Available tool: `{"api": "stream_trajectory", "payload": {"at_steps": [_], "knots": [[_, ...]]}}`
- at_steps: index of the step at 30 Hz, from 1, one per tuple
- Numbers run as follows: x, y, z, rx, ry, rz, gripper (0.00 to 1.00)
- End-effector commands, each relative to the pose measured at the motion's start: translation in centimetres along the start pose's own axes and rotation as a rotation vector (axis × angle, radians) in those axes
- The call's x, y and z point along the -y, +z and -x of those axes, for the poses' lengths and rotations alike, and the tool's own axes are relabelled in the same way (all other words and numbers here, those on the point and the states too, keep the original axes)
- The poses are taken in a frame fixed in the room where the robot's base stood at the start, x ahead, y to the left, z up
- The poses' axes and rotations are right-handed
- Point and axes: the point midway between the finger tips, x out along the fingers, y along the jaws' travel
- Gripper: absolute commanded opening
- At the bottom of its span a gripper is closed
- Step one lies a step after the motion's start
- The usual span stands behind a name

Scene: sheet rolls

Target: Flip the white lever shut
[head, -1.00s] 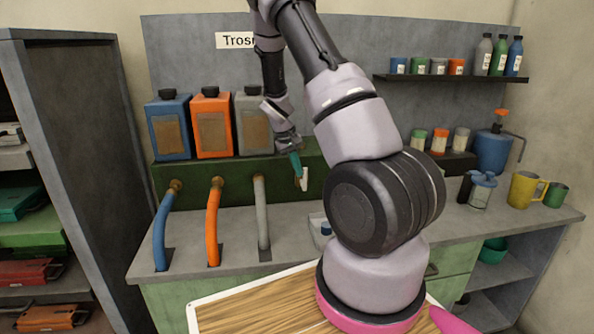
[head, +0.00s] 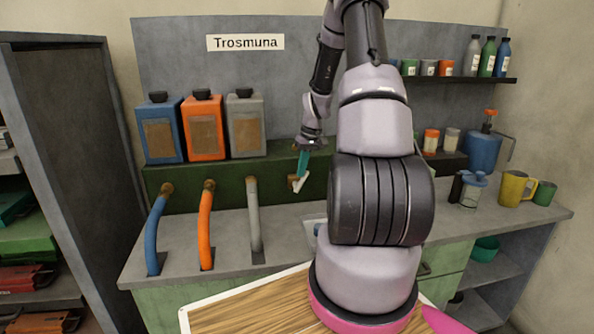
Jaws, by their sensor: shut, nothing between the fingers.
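The white lever (head: 302,183) is on the front of the green ledge, to the right of the grey hose. It stands tilted, its upper end leaning right, beside a small brass-coloured fitting (head: 292,178). My gripper (head: 302,172) points down at the lever with its teal fingers shut and nothing between them. The fingertips are at or just above the lever; I cannot tell whether they touch it.
Blue (head: 160,130), orange (head: 203,127) and grey (head: 245,125) canisters stand on the ledge to the left. Blue (head: 155,235), orange (head: 205,228) and grey (head: 254,215) hoses run down to the counter (head: 228,226). My arm hides the counter's middle right.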

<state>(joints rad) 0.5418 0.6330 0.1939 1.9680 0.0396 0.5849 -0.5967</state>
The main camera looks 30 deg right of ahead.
Motion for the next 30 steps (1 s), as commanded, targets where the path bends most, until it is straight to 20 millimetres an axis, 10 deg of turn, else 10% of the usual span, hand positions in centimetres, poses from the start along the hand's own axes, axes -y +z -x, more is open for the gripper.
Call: {"api": "stream_trajectory", "payload": {"at_steps": [30], "knots": [[-6.3,1.4,-2.8,-0.156,-0.834,-0.067,0.0]]}}
